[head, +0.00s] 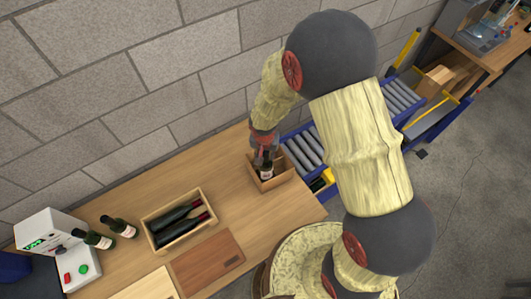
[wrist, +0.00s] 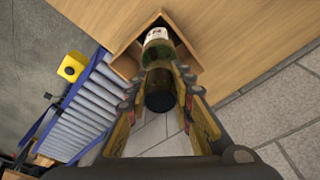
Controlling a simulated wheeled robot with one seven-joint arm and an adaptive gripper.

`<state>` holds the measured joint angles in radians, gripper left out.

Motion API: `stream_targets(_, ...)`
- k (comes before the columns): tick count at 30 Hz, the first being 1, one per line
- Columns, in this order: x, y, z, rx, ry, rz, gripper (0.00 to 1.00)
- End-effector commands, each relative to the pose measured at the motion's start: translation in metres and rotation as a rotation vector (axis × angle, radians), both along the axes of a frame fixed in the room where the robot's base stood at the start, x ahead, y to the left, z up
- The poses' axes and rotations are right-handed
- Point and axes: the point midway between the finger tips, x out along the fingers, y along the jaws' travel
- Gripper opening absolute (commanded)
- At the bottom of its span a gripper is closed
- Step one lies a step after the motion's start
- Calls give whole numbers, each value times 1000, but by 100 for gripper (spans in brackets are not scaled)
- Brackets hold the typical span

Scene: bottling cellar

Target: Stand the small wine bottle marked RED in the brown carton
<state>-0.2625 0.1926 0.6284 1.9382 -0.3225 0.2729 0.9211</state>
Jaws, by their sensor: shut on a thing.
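The brown carton (head: 283,180) stands open on the wooden table, near its right end. A small dark bottle (head: 266,168) with a pale label is upright or nearly so within the carton's opening. The label's wording is too small to read. My gripper (head: 263,149) is above the carton, shut on the upper part of this bottle. In the wrist view, the bottle's dark top (wrist: 160,101) lies between the fingers of my gripper (wrist: 158,82), and the carton's walls (wrist: 125,66) surround its lower part. Whether the bottle's base touches the carton floor is hidden.
Two dark bottles (head: 118,227) stand at the table's left, beside a white device (head: 50,235) with buttons. A wooden crate (head: 152,240) holds dark bottles lying down. A brown board (head: 208,264) lies in front. A blue-framed roller conveyor (head: 303,150) adjoins the carton's right.

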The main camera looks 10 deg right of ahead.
Motion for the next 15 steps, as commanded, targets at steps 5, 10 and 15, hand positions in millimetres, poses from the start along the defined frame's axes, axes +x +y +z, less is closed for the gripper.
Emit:
stream_targets(5,1,0,-13,1,-1,0,0)
stream_targets(10,1,0,-25,1,-3,0,0)
stream_targets(15,1,0,-35,1,-3,0,0)
